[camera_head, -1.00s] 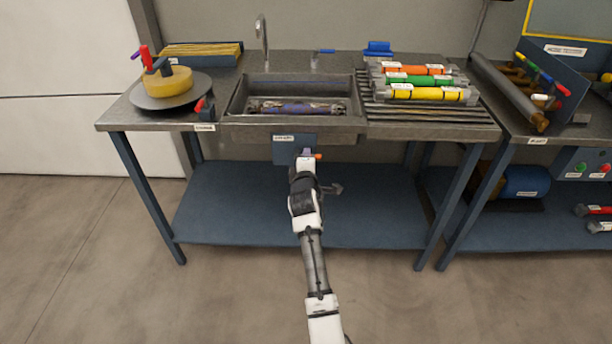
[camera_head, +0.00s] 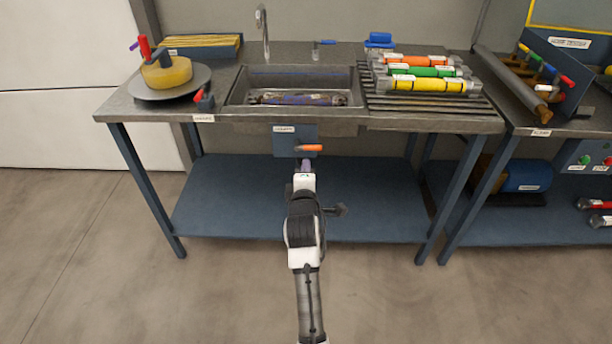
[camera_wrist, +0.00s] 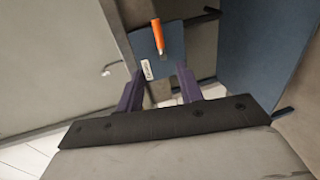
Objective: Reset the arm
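My gripper (camera_head: 305,165) is in front of the sink bench, just below a blue panel (camera_head: 285,139) with an orange-handled lever (camera_head: 309,148). In the wrist view my gripper (camera_wrist: 159,82) shows two purple fingers spread apart with nothing between them. Beyond the fingertips are the blue panel (camera_wrist: 168,48) with a small white label and the orange lever handle (camera_wrist: 157,36), apart from the fingers. My arm reaches up from the bottom of the head view.
The sink (camera_head: 293,113) holds a dark purple cylinder (camera_head: 297,99). Orange, green and yellow cylinders (camera_head: 428,85) lie on the ribbed drainboard. A round plate (camera_head: 172,84) with a yellow piece stands at left. A blue lower shelf (camera_head: 370,215) looks bare. The floor in front is clear.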

